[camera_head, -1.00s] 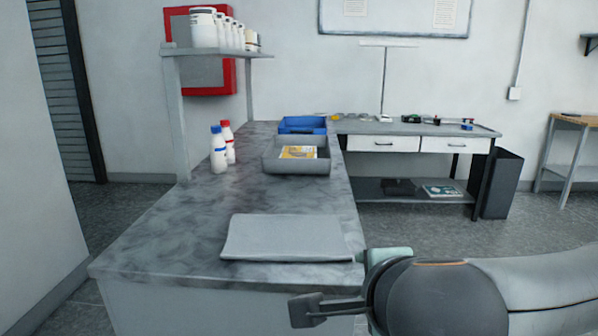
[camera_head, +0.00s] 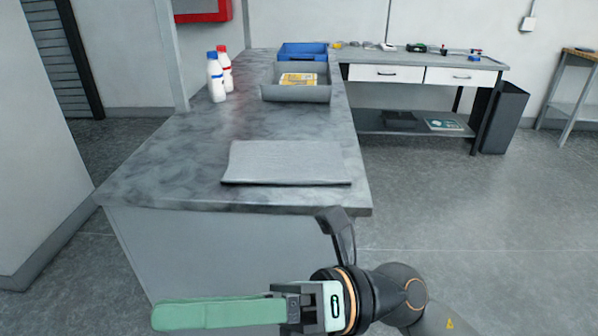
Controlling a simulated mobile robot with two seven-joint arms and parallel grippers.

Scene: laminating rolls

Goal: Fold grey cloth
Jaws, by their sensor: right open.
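The grey cloth (camera_head: 290,162) lies flat as a neat rectangle near the front end of the marbled counter (camera_head: 160,185). Its thick front edge shows, and I cannot tell how many layers it has. My right gripper (camera_head: 168,316) is at the bottom of the head view, with its long green jaw pointing left. It is in front of and apart from the counter end and the cloth. It is open, with nothing seen in it, though the second finger is mostly hidden. My left gripper is out of view.
Two white bottles, one blue-capped (camera_head: 215,78) and one red-capped (camera_head: 225,70), stand at the back left. A grey tray (camera_head: 296,94) with a yellow item and a blue bin (camera_head: 303,50) stand farther back. The counter around the cloth is clear. Open floor lies right.

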